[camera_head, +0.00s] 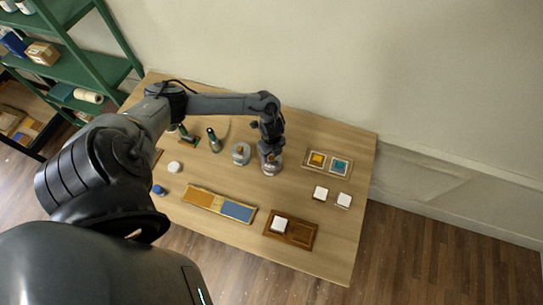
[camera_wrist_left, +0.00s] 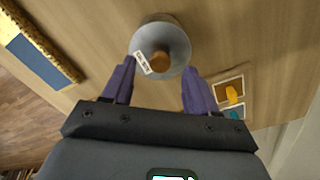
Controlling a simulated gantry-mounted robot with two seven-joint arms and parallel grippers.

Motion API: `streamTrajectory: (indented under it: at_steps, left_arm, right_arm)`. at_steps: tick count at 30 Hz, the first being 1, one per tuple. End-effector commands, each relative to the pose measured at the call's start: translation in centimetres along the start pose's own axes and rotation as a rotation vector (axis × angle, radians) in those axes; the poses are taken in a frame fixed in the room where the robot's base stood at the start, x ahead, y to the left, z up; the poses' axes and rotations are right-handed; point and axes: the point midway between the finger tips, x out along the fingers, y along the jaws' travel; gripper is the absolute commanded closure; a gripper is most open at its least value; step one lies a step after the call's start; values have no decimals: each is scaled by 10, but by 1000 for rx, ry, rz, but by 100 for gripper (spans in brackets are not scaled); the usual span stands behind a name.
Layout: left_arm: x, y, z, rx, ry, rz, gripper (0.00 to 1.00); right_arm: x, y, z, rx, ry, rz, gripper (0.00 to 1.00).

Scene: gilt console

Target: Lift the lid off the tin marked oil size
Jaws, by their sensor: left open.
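A round grey tin (camera_head: 272,168) stands on the table under my left gripper (camera_head: 269,150). In the left wrist view the tin's grey lid (camera_wrist_left: 178,43) has a brown knob (camera_wrist_left: 160,62) and a small white label (camera_wrist_left: 140,63) at one side; its writing is too small to read. My left gripper (camera_wrist_left: 157,76) is open, its two purple fingers on either side of the lid's near edge, with a visible gap. Whether they are level with the lid I cannot tell. A second grey round tin (camera_head: 240,153) stands to the left; its marking is unreadable. My right gripper is out of view.
Green shelves (camera_head: 85,70) stand at upper left.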

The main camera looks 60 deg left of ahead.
Motion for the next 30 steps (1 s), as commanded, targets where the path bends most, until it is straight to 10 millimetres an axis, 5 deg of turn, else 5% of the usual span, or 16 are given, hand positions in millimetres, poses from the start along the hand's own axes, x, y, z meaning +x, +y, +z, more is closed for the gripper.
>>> streamTrajectory:
  at_steps: [7,16,27,30]
  left_arm:
    - [27,0,0,0,0,1,42]
    - [30,0,0,0,0,-1,42]
    - [30,0,0,0,0,-1,99]
    - [30,0,0,0,0,-1,100]
  right_arm:
    - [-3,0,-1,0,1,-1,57]
    - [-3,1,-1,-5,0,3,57]
    - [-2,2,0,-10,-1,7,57]
    - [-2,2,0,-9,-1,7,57]
